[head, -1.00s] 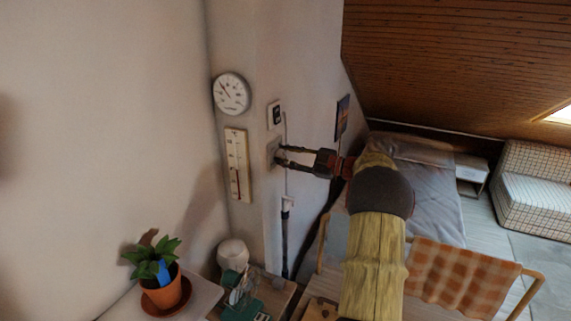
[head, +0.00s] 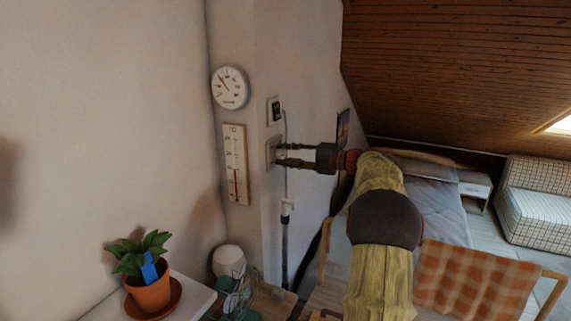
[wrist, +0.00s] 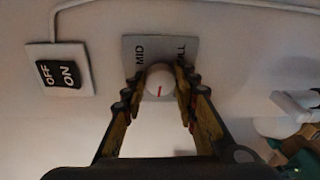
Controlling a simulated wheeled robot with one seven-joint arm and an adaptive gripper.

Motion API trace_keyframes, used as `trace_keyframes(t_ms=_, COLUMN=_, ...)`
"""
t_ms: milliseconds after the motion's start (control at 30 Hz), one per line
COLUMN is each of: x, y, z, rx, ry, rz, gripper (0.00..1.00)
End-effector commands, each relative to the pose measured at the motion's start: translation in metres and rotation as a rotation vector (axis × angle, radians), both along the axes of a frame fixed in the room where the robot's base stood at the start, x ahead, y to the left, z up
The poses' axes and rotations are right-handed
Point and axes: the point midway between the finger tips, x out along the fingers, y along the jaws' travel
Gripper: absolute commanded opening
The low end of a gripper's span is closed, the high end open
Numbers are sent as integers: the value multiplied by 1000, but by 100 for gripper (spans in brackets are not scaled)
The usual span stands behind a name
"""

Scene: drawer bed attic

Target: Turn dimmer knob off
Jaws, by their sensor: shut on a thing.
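The dimmer's grey plate (wrist: 132,46) is on the wall in the wrist view, with the words MID and FULL partly showing. In the head view my gripper (head: 281,155) reaches the dimmer plate (head: 271,152) from the right; the fingers hide the knob there. The rest of the plate's lettering is hidden.
A black ON/OFF switch (wrist: 59,74) on a white plate is left of the dimmer in the wrist view. A round dial (head: 230,88) and a thermometer (head: 235,165) hang nearby. A potted plant (head: 150,290) stands lower left. A cable runs down the wall.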

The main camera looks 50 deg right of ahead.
Motion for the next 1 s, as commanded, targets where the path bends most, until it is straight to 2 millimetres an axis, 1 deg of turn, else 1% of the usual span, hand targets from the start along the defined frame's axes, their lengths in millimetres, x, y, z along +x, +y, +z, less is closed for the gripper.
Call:
trace_keyframes(t_ms=33, x=0, y=-1, z=-9, rx=-38, ry=-6, rz=-1, gripper=4)
trace_keyframes(t_ms=600, x=0, y=0, z=-8, rx=-551, ry=-156, rz=0, gripper=4)
trace_keyframes(t_ms=800, x=0, y=0, z=-7, rx=-698, ry=-198, rz=0, gripper=4)
trace_keyframes(t_ms=1000, x=0, y=0, z=-5, rx=-803, ry=-228, rz=0, gripper=4)
